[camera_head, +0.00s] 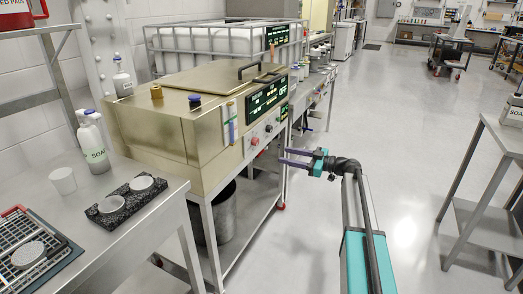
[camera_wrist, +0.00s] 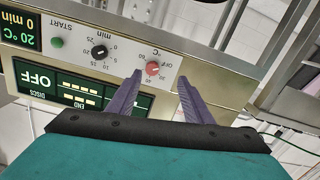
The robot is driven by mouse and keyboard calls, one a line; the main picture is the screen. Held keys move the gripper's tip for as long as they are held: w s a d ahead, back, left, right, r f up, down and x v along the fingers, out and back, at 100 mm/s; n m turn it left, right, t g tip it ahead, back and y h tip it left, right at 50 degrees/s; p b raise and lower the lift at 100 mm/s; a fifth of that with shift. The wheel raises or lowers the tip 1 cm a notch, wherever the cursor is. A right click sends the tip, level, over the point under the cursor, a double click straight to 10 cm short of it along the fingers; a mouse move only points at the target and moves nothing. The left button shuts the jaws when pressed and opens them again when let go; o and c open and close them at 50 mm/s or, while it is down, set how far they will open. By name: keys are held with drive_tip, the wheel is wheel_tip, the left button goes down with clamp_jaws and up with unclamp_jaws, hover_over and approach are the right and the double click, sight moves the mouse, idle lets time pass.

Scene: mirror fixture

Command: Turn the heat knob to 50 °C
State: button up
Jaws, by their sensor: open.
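The heat knob is a red dial on the white control strip, marked °C with OFF and numbers around it; it shows in the wrist view (camera_wrist: 152,68), upside down, and small in the head view (camera_head: 254,141). Its exact pointer setting is too small to read. My gripper, with purple fingers, is open and empty in front of the panel, in the head view (camera_head: 296,158) and the wrist view (camera_wrist: 161,77). In the wrist view the knob appears between the fingertips; whether they touch it I cannot tell. A display (camera_wrist: 20,30) reads 20 °C, 0 min.
A black minutes knob (camera_wrist: 99,51) and green START button (camera_wrist: 57,42) sit beside the heat knob. A larger display (camera_wrist: 60,85) reads OFF. The brass-coloured machine (camera_head: 170,120) stands on a metal frame. Open floor (camera_head: 410,140) lies to the right.

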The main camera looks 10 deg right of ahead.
sight(258, 143)
drive_tip(key=shift+w+d+r+n+t, duration=0.15)
drive_tip(key=shift+d+r, duration=0.15)
drive_tip(key=shift+r, duration=0.25)
drive_tip(key=shift+w+d+r+n+t, duration=0.15)
drive_tip(key=shift+d+r, duration=0.15)
drive_tip(key=shift+r, duration=0.2)
drive_tip(key=shift+a, duration=0.1)
drive_tip(key=b+x, duration=0.1)
drive_tip(key=x, duration=1.2)
drive_tip(key=shift+w+a, duration=0.15)
drive_tip(key=shift+a, duration=0.15)
drive_tip(key=shift+c, duration=0.4)
drive_tip(key=c, duration=1)
